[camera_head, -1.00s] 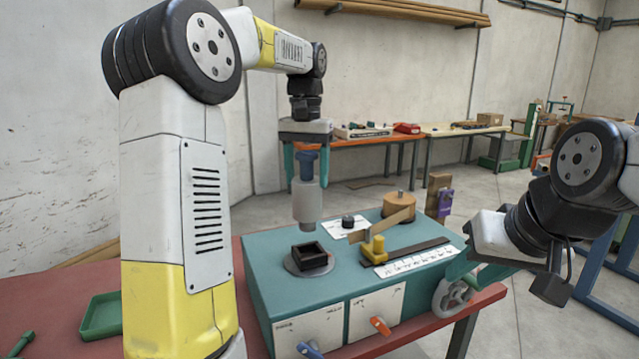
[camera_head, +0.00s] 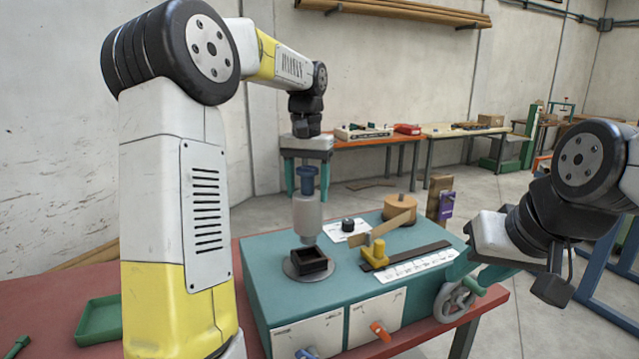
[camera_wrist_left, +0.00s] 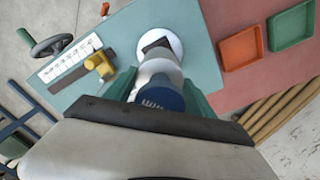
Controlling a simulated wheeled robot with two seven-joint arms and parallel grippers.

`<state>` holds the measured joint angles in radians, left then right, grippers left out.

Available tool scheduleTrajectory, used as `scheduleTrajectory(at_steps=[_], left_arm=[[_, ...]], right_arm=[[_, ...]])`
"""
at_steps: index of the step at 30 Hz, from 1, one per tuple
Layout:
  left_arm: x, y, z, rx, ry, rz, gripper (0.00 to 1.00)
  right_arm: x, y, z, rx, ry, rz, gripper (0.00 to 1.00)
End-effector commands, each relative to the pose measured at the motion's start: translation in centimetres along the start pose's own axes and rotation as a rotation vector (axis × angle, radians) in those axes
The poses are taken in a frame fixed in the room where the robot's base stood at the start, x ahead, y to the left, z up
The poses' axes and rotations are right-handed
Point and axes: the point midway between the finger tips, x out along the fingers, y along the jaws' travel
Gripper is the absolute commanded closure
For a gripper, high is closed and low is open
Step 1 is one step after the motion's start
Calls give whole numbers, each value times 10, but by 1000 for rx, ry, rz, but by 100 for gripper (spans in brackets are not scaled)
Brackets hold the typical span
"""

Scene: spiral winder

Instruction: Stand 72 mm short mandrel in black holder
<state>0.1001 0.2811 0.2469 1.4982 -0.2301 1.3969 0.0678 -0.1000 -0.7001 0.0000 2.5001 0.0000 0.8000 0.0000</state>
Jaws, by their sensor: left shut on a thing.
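The short mandrel (camera_head: 307,215) is a pale grey cylinder with a blue top and a narrower lower end. It hangs upright between the green fingers of my left gripper (camera_head: 307,182), which is shut on it. The black holder (camera_head: 310,262) is a square open socket on a grey disc on the teal bench box. The mandrel's lower end is just above the holder's back edge in the head view. In the left wrist view the mandrel (camera_wrist_left: 160,78) partly covers the holder (camera_wrist_left: 158,45). My right gripper (camera_head: 480,272) is beside the handwheel, its fingers apart.
A yellow clamp (camera_head: 374,252), a dark bar with a white ruler (camera_head: 418,264) and a wooden spool (camera_head: 399,208) lie right of the holder. The handwheel (camera_head: 452,302) is on the box's right side. A green tray (camera_head: 100,320) sits at left.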

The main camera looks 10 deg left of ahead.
Motion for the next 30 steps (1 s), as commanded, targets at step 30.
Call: scheduleTrajectory(at_steps=[30], left_arm=[[49, 0, 0, 1, 2, -1, 100]], right_arm=[[0, 0, 0, 0, 0, 0, 64]])
